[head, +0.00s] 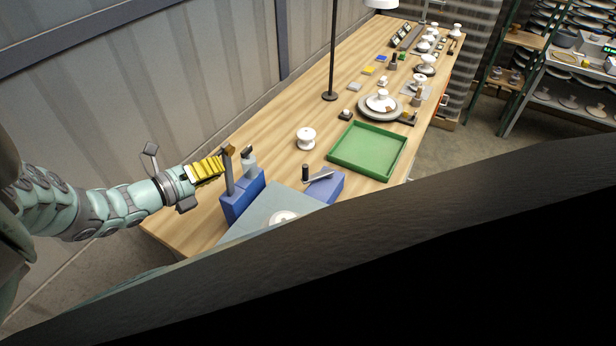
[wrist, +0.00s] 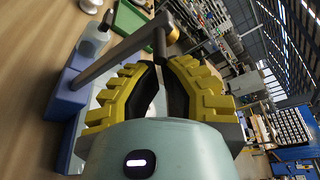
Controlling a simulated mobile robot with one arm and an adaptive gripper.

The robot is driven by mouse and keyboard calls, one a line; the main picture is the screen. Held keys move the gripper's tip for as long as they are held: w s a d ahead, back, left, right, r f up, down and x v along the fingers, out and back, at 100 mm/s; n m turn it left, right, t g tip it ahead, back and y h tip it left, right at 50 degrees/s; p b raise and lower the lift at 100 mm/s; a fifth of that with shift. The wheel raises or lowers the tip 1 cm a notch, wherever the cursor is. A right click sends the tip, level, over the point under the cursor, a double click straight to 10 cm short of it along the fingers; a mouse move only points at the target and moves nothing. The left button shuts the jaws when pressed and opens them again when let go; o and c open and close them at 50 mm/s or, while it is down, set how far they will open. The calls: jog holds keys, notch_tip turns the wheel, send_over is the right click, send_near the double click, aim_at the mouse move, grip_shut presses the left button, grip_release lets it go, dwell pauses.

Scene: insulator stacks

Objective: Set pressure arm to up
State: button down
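The pressure arm (head: 228,172) is a grey bar rising steeply from a blue block (head: 237,205), with a brownish knob at its top. My gripper (head: 220,165) is just left of the bar's upper part in the head view. In the wrist view its yellow fingers (wrist: 167,66) are curled inward with a narrow gap between them, and nothing is seen held. Whether a fingertip touches the bar is unclear.
A grey-blue plate (head: 262,212) and another blue block (head: 327,186) with a small lever lie right. A white spool (head: 306,138) and green tray (head: 368,150) are further back. A dark shape hides the foreground.

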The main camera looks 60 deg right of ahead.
jog(key=shift+w+r+b, duration=0.1)
jog(key=shift+w+b, duration=1.45)
jog(key=shift+w, duration=0.6)
jog(key=shift+a, duration=0.1)
